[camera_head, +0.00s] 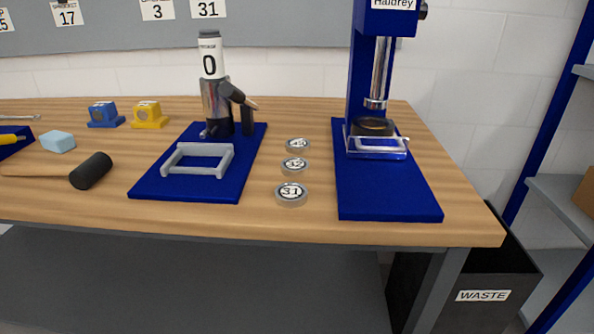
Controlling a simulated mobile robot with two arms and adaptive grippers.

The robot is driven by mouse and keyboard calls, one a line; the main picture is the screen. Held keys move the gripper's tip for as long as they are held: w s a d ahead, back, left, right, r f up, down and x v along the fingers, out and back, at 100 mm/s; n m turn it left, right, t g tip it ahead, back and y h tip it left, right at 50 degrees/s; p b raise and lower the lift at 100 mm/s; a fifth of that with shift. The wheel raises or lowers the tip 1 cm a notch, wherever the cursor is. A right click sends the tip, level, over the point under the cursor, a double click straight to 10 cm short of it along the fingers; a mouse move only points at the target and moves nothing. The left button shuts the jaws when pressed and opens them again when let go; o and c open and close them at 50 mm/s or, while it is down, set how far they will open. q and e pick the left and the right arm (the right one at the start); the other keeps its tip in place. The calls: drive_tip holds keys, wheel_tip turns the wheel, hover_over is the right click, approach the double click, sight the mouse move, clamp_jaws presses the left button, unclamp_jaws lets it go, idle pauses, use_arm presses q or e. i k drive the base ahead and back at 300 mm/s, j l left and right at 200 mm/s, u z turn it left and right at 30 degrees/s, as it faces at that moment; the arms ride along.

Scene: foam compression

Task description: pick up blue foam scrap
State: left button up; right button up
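A small light-blue block (58,141), which looks like the blue foam scrap, lies on the wooden table (300,225) at the left. It sits behind the black-headed mallet (91,170) and to the right of a dark blue tray (14,143) cut off by the left edge of the view. Nothing touches the block from above. Neither of my grippers shows in the head view.
Blue and yellow blocks (149,115) stand behind the foam. A blue mat (200,190) holds a grey frame and an upright device marked 0. Several round numbered discs (291,194) lie beside a blue press (385,210). A waste bin (500,275) stands at right.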

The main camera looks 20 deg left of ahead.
sight(54, 140)
drive_tip(key=u, duration=2.05)
drive_tip(key=i+j+z, duration=0.7)
drive_tip(key=k+l, duration=0.05)
drive_tip(key=k, duration=0.05)
